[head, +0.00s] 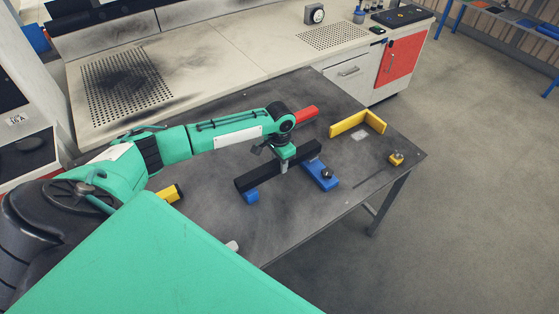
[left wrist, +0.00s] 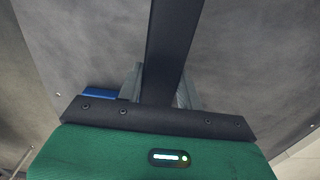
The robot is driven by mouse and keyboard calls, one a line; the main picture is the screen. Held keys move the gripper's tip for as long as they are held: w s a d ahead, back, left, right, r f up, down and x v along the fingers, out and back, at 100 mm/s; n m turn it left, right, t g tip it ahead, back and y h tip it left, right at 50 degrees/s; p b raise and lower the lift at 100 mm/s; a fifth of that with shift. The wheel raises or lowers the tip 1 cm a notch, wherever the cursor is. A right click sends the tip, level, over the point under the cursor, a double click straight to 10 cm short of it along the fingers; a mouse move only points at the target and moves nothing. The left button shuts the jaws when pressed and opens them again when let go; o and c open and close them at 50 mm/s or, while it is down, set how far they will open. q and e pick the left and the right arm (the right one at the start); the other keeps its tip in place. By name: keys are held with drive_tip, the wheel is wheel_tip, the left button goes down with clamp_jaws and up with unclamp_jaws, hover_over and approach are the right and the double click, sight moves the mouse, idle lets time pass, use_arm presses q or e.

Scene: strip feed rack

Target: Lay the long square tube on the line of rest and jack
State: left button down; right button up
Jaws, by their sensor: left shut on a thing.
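The long square tube (head: 258,176) is black and lies roughly level across the table in the head view. My left gripper (head: 284,166) is shut on it around its middle, from above. In the left wrist view the tube (left wrist: 172,50) runs between the gripper's fingers (left wrist: 160,90). A small blue block (head: 251,197) shows under the tube's left end. A longer blue block with a black knob (head: 322,178) shows at its right end. I cannot tell whether the tube touches either block, or which is the rest and which the jack.
A yellow angle piece (head: 350,123) stands at the table's back right. A small yellow block (head: 396,159) is near the right corner. A red bar (head: 307,114) lies behind my left wrist. A yellow-and-black piece (head: 171,194) lies at left. The dark table's (head: 355,195) right front is mostly clear.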

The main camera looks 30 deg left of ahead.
use_arm(q)
drive_tip(key=c, duration=0.8)
unclamp_jaws()
drive_tip(key=shift+c, duration=0.2)
drive_tip(key=shift+f, duration=0.15)
wheel_tip(320, 180, up, 14)
drive_tip(key=b, duration=0.1)
